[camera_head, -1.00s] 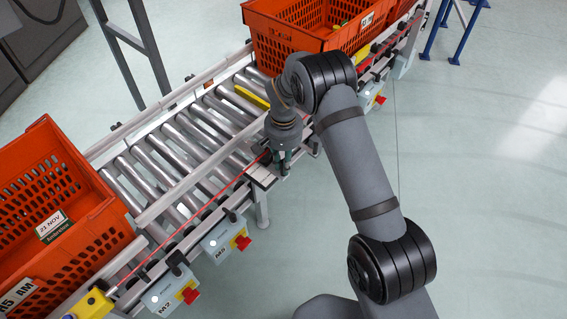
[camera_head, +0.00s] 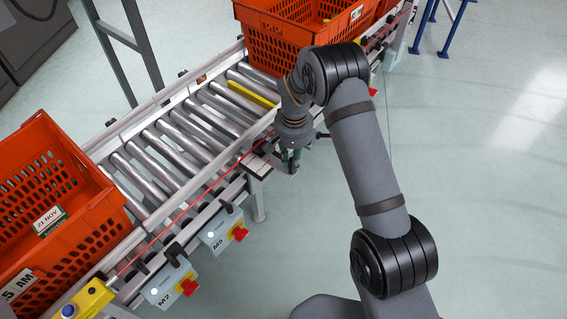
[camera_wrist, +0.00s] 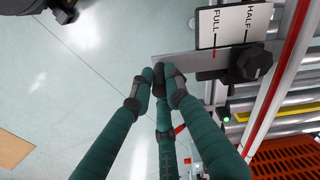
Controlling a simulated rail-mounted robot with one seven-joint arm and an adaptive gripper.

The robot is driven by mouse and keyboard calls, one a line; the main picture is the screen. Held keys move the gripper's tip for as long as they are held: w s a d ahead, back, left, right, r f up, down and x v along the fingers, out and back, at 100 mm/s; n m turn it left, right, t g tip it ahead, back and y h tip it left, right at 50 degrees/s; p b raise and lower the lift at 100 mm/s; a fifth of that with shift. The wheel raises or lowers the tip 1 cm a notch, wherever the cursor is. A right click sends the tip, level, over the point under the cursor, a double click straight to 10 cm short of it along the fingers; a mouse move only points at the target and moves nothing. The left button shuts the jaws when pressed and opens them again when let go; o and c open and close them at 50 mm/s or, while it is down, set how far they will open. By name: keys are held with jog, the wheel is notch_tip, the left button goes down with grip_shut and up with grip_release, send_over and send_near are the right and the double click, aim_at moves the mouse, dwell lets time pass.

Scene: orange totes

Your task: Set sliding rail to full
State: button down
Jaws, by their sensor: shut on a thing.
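The sliding rail (camera_wrist: 180,62) is a flat grey metal strip in the wrist view. It runs under a black knob (camera_wrist: 250,62) and sticks out to the left. A white card (camera_wrist: 232,24) above it reads FULL and HALF; a red mark shows below FULL. My gripper (camera_wrist: 160,84), with teal fingers and dark tips, is shut on the strip's left end. In the head view my gripper (camera_head: 291,165) is beside the conveyor's near side, and the rail is too small to make out clearly.
The roller conveyor (camera_head: 186,138) runs diagonally, with an orange tote (camera_head: 95,235) at left and another (camera_head: 290,45) at the top. Open floor (camera_head: 480,200) lies right.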

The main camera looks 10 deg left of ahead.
jog(key=shift+s+d, duration=0.1)
jog(key=shift+d, duration=0.2)
jog(key=c, duration=1.7)
grip_release()
jog(key=shift+a, duration=0.1)
jog(key=shift+r, duration=0.3)
notch_tip(320, 180, up, 12)
jog(key=shift+f, duration=0.25)
jog(key=shift+f, duration=0.1)
